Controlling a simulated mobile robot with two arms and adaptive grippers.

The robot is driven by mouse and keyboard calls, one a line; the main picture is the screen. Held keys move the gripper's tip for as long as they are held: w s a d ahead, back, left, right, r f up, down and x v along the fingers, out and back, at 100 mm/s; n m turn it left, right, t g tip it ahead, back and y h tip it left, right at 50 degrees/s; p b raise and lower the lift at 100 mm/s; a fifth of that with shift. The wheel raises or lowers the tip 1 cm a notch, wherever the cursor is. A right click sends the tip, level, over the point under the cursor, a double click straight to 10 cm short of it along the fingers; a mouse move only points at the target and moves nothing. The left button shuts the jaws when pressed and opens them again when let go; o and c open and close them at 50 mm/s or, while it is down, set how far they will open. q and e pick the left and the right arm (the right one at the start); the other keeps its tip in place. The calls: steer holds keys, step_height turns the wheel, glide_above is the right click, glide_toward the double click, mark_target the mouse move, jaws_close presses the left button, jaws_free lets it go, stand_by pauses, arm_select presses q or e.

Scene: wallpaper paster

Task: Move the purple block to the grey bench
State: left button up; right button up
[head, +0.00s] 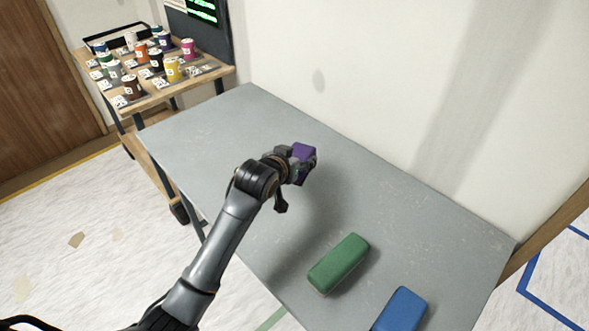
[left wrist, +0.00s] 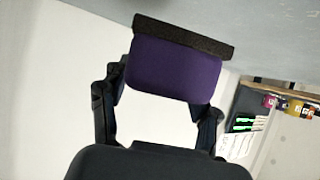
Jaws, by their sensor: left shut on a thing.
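The purple block (head: 304,151) is in my left gripper (head: 301,168), above the far middle part of a grey table top, which looks like the grey bench (head: 190,150). In the left wrist view the block (left wrist: 174,70) sits between the two fingers of the left gripper (left wrist: 160,95), with a dark strip along its top edge. The left gripper is shut on it. The block's lower side is partly hidden by the fingers, and I cannot tell whether it touches the bench. My right gripper is not in view.
A green block (head: 339,262) and a blue block (head: 401,311) lie on the near right part of the bench. A wooden cart (head: 150,101) with several colored cups stands at the far left. A white wall (head: 400,80) runs behind the bench. The bench's left part is clear.

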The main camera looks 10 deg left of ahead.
arm_select(q)
steer(key=w+f, duration=0.1)
steer(key=f, duration=0.1)
steer(key=w+a+f, duration=0.1)
steer(key=shift+w+a+f, duration=0.15)
steer(key=shift+w+f, duration=0.2)
step_height(320, 180, down, 3)
steer(key=shift+w+f, duration=0.1)
steer(key=shift+f, duration=0.05)
steer(key=o, duration=1.2)
steer(key=shift+f, duration=0.1)
